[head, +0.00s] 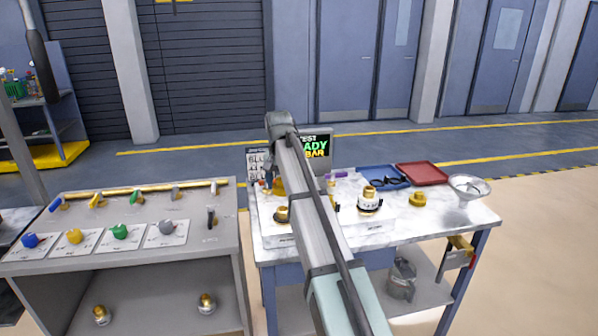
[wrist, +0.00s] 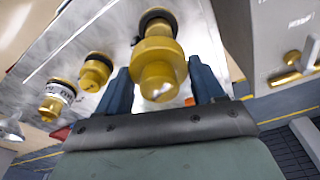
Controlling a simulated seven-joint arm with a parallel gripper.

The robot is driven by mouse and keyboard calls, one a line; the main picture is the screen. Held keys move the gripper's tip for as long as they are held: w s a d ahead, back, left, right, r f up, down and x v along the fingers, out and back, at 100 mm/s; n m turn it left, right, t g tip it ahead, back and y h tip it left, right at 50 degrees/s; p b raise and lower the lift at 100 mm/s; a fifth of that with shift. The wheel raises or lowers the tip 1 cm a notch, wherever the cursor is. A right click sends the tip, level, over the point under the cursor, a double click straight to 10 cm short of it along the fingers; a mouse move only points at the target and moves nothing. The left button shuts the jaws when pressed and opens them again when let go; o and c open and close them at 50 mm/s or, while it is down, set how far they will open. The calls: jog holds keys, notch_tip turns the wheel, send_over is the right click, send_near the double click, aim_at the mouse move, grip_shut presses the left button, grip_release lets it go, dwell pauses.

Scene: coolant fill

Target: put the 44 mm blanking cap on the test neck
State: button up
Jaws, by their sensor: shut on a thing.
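In the wrist view my gripper (wrist: 160,88) is shut on a stepped gold cap (wrist: 158,72), one dark blue finger on each side. Just beyond it is a gold neck with a black ring (wrist: 156,20); the cap overlaps it in the picture, and I cannot tell whether they touch. A similar black-ringed gold piece (head: 282,215) stands at the bench's left in the head view. My arm hides my gripper there. A white-bodied neck with a gold top (head: 370,200) stands right of my arm; it also shows in the wrist view (wrist: 57,98). No cap size is readable.
Another gold piece (wrist: 95,72) stands beside the white-bodied neck. A loose gold cap (head: 417,199), blue tray (head: 365,175), red tray (head: 422,174) and funnel (head: 469,188) are on the bench's right side. A display (head: 317,146) stands behind. A grey bench (head: 120,258) is to the left.

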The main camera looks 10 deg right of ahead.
aim_at(283, 208)
jog(key=shift+w+n, duration=0.2)
jog(key=shift+n, duration=0.3)
jog(key=shift+f, duration=0.1)
jog(key=shift+f, duration=2.75)
jog(key=shift+f, duration=1)
jog(key=shift+r, duration=0.2)
jog(key=shift+r, duration=0.45)
jog(key=shift+f, duration=0.6)
dwell(1.4)
